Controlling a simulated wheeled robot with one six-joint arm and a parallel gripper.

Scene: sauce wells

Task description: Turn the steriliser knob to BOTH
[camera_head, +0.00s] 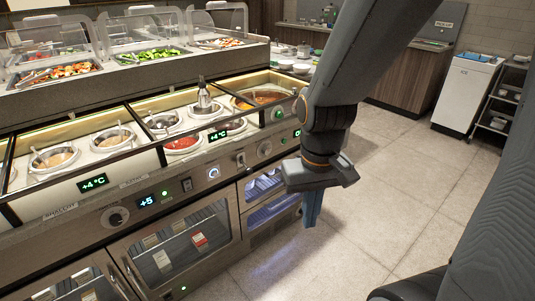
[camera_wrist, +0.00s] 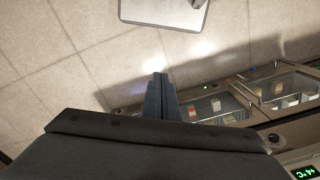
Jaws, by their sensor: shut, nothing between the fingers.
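A round knob (camera_head: 264,148) sits on the steel counter front above a compartment with blue-lit shelves (camera_head: 268,212). Its label and pointer are too small to read, and I cannot tell for sure that it is the steriliser knob. Another round knob (camera_head: 115,217) is further left beside a "+5" display. My gripper (camera_head: 312,208) points down in front of the counter, to the right of the blue-lit compartment, apart from both knobs. Its blue-grey fingers are together and empty. They also show in the wrist view (camera_wrist: 158,86), over the floor.
Sauce wells (camera_head: 55,158) line the counter top, with glass guards (camera_head: 135,25) behind. Glass-fronted cabinets (camera_head: 185,240) are below. Tiled floor (camera_head: 400,180) is open at right; a white cabinet (camera_head: 465,95) stands beyond.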

